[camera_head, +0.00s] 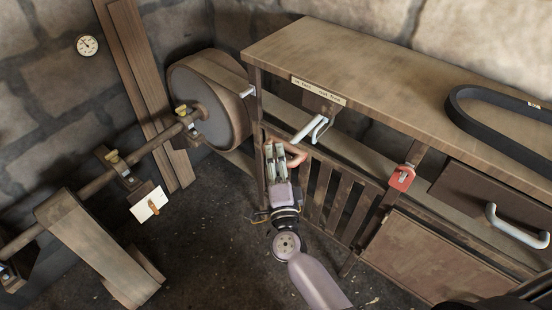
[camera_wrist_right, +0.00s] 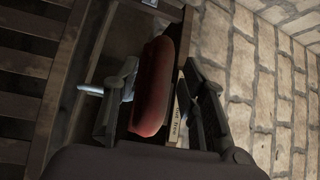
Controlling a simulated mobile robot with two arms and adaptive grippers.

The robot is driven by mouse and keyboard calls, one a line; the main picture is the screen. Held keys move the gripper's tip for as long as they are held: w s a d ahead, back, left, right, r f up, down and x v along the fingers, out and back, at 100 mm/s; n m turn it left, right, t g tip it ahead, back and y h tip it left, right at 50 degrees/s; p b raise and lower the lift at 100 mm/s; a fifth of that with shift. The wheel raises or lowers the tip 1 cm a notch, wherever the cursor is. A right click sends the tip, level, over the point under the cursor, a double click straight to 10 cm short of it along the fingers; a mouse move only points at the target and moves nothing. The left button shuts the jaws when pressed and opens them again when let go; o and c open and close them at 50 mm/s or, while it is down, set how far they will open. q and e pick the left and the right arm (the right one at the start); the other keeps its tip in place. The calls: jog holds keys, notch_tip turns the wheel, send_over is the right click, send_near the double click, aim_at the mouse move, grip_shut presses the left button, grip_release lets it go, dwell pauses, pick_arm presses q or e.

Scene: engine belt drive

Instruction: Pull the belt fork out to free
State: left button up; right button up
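A label plate (camera_head: 318,91) on the bench front carries small lettering, partly readable as "out free". Below it a pale metal lever (camera_head: 309,127) sticks out from under the bench top. A curved copper-red handle (camera_head: 295,154) is beside the fingers of my right gripper (camera_head: 275,161). In the right wrist view the red handle (camera_wrist_right: 157,85) lies between the two spread fingers of my right gripper (camera_wrist_right: 160,90). I cannot tell whether they touch it. Which of these parts is the belt fork is not clear. My left gripper is not in view.
A large pulley wheel (camera_head: 208,100) and its shaft (camera_head: 97,182) are at left. A black belt (camera_head: 466,119) lies on the bench top (camera_head: 360,62). A red padlock (camera_head: 401,177) hangs on the bench front, left of a drawer handle (camera_head: 515,231). Slats (camera_head: 323,188) stand close to my right gripper.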

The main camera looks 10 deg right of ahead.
jog(key=s+a+f, duration=0.1)
jog(key=s, duration=1)
jog(key=shift+s+a+f, duration=0.15)
jog(key=shift+s+f, duration=0.15)
jog(key=shift+s, duration=0.05)
jog(key=shift+f, duration=0.1)
jog(key=s+f+n+g+y, duration=0.25)
jog(key=f+n, duration=0.25)
jog(key=f, duration=0.6)
jog(key=s+f+n+g+y, duration=0.1)
jog(key=s+f+n+g, duration=0.25)
jog(key=f, duration=0.75)
jog(key=s+f+n+g+y, duration=0.25)
jog(key=f+n, duration=0.25)
jog(key=f, duration=0.6)
jog(key=s+d+f+n+g+h, duration=0.1)
jog(key=s+d+f+n+g, duration=0.1)
jog(key=s, duration=0.6)
jog(key=s+d+f+n+g+h, duration=0.1)
jog(key=s+d+f+g, duration=0.3)
jog(key=s+f, duration=0.5)
jog(key=s+d+f+n+g+h, duration=0.2)
jog(key=s+d+f, duration=0.4)
jog(key=s, duration=0.3)
jog(key=shift+s+d+f+n+g, duration=0.2)
jog(key=shift+d+n+g, duration=0.1)
jog(key=shift+n+g, duration=0.55)
